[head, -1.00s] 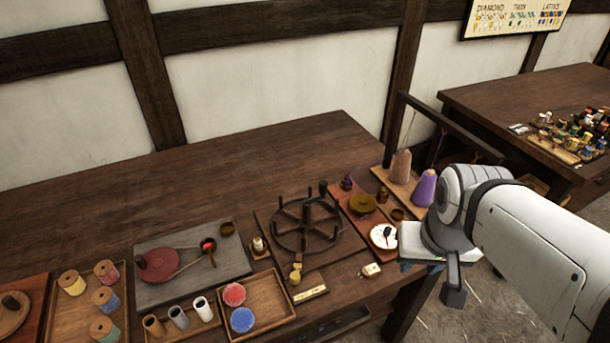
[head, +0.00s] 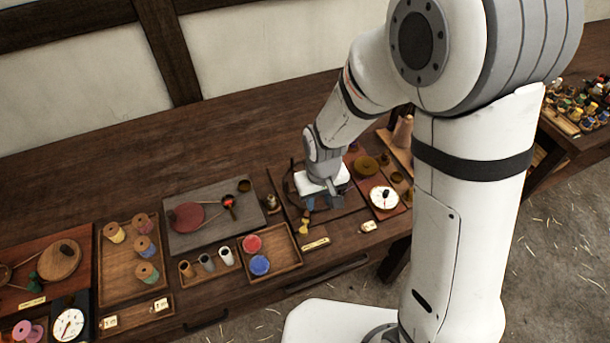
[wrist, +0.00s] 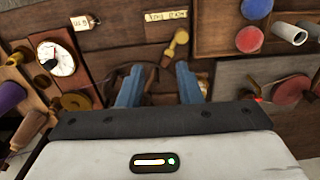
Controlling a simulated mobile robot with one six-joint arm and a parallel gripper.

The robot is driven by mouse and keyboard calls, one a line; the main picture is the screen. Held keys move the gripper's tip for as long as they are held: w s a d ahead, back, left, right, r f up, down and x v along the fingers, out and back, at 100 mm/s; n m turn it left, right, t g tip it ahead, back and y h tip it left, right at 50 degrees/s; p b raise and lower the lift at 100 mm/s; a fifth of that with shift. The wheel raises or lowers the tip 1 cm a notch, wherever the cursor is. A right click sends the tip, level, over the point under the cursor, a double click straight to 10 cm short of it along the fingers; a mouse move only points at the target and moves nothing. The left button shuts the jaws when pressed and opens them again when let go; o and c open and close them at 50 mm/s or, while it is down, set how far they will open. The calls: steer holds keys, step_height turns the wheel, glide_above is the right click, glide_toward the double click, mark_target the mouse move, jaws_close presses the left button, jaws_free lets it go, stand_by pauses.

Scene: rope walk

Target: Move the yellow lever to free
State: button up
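The yellow lever (head: 304,226) sits at the front of the wooden board (head: 292,214) that carries the dark spoked wheel. In the wrist view the lever (wrist: 180,39) has a round yellow knob and a short stem. It lies just beyond my fingertips, nearly in line with the gap between them, and nothing touches it. My gripper (wrist: 158,80) is open and empty, with its two blue-grey fingers apart. In the head view my gripper (head: 324,200) hangs over the spoked wheel, behind the lever, and hides most of the wheel.
A paper label (head: 315,244) lies in front of the lever; its writing is too small to read. To the left is a tray (head: 279,273) with red and blue discs. To the right are a white dial (head: 384,198) and a small tag (head: 369,226). Cones stand farther right.

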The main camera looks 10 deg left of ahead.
mark_target(305, 230)
steer(key=shift+n, duration=0.5)
steer(key=a+f+b, duration=0.1)
steer(key=f+b, duration=0.1)
steer(key=f, duration=0.2)
steer(key=s+a+f+b, duration=0.1)
steer(key=f+b, duration=0.1)
steer(key=f, duration=0.3)
steer(key=a+f+b, duration=0.1)
steer(key=f+b, duration=0.2)
steer(key=f, duration=0.2)
steer(key=shift+s+a, duration=0.2)
steer(key=shift+a, duration=0.15)
steer(key=shift+d+r, duration=0.1)
steer(key=shift+d, duration=0.1)
steer(key=shift+w+d+b, duration=0.15)
steer(key=shift+d+b, duration=0.05)
steer(key=shift+d, duration=0.3)
steer(key=shift+w+d+b, duration=0.15)
steer(key=shift+d+b, duration=0.05)
steer(key=shift+d, duration=0.3)
steer(key=shift+w+d+b, duration=0.3)
steer(key=shift+w+d, duration=0.7)
steer(key=shift+w, duration=0.25)
steer(key=shift+s+a, duration=0.1)
steer(key=shift+s, duration=0.15)
